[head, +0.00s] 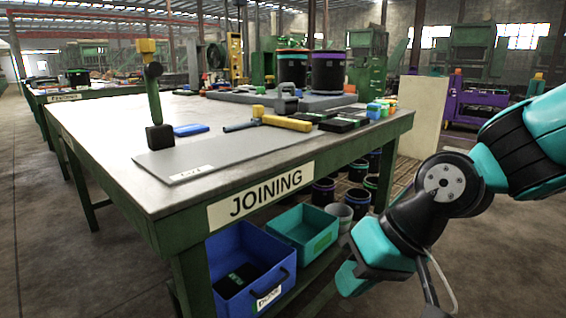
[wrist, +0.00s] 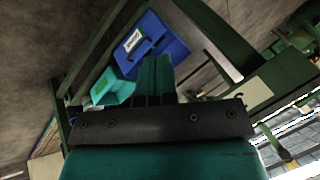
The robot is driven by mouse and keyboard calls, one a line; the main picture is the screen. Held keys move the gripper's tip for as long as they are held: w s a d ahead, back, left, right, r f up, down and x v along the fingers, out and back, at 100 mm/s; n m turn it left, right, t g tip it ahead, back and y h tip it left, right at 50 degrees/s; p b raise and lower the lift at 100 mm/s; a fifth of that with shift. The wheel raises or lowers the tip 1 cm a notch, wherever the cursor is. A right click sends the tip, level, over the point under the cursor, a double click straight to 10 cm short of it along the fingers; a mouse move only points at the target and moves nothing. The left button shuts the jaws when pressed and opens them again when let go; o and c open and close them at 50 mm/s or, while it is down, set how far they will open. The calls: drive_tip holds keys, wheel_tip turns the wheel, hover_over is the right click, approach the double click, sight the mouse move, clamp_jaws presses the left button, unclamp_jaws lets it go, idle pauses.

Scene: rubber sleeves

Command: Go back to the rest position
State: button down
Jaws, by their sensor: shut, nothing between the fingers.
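My arm is at the right of the head view, bent at a dark joint, in front of the table's right end. My gripper is at the arm's lower end in the head view, beside the bins under the table, and its fingers are partly hidden there. In the wrist view my gripper (wrist: 155,75) shows its teal fingers shut together with nothing between them. They point toward the bins under the table.
The floor (head: 500,240) at right is open.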

drive_tip(key=s+d+r+n+g+h, duration=0.25)
drive_tip(key=s+d, duration=0.35)
drive_tip(key=s, duration=0.5)
wheel_tip(320, 180, up, 38)
drive_tip(key=p, duration=3.7)
drive_tip(key=shift+w+a+n+t+p, duration=0.15)
drive_tip(key=shift+a+n+t+p, duration=0.1)
drive_tip(key=shift+n+t+p, duration=0.2)
